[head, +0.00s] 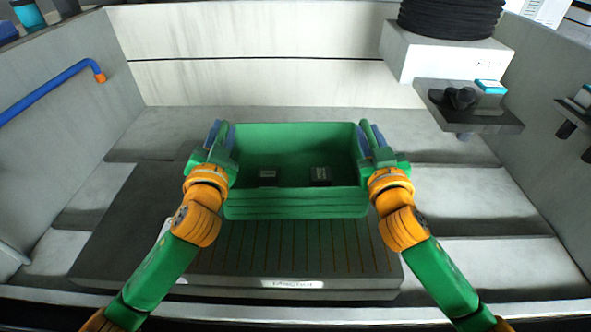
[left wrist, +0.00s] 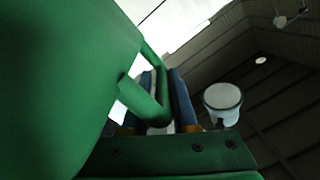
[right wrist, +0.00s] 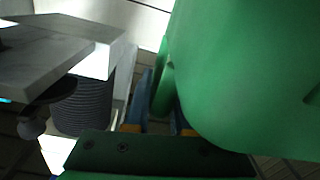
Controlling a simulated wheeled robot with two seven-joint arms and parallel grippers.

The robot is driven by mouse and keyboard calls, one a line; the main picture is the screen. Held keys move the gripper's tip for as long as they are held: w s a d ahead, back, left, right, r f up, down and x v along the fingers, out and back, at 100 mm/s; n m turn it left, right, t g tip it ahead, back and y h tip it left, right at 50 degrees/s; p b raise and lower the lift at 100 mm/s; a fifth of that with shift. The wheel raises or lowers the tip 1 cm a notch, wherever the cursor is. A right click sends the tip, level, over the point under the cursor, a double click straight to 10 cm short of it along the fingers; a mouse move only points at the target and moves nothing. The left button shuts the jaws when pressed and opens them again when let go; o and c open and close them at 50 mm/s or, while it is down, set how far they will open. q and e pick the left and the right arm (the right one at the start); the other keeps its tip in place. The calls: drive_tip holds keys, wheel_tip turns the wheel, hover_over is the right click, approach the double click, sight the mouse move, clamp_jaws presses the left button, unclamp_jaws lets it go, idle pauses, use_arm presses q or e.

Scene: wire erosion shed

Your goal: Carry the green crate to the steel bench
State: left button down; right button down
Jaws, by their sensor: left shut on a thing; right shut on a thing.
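The green crate (head: 295,207) is in the middle of the head view, level, with its open top toward me. Two small dark blocks (head: 268,177) (head: 320,175) lie inside it. My left gripper (head: 218,136) is shut on the crate's left handle; in the left wrist view the blue fingers sit around the green handle (left wrist: 150,95). My right gripper (head: 370,136) is shut on the right handle, largely hidden by the crate wall (right wrist: 240,70) in the right wrist view. I cannot tell whether the crate's underside touches anything. I cannot surely identify the steel bench.
A dark slatted platform (head: 300,255) lies below and in front of the crate. Pale walls enclose the space, with a blue pipe (head: 50,88) at left. A grey bracket shelf (head: 470,118) and white box (head: 440,58) jut in at the upper right.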

use_arm(q)
drive_tip(key=shift+w+a+r, duration=0.1)
drive_tip(key=shift+a+r, duration=0.1)
drive_tip(key=shift+a, duration=0.15)
use_arm(e)
drive_tip(key=shift+w+d+r, duration=0.15)
drive_tip(key=shift+d, duration=0.2)
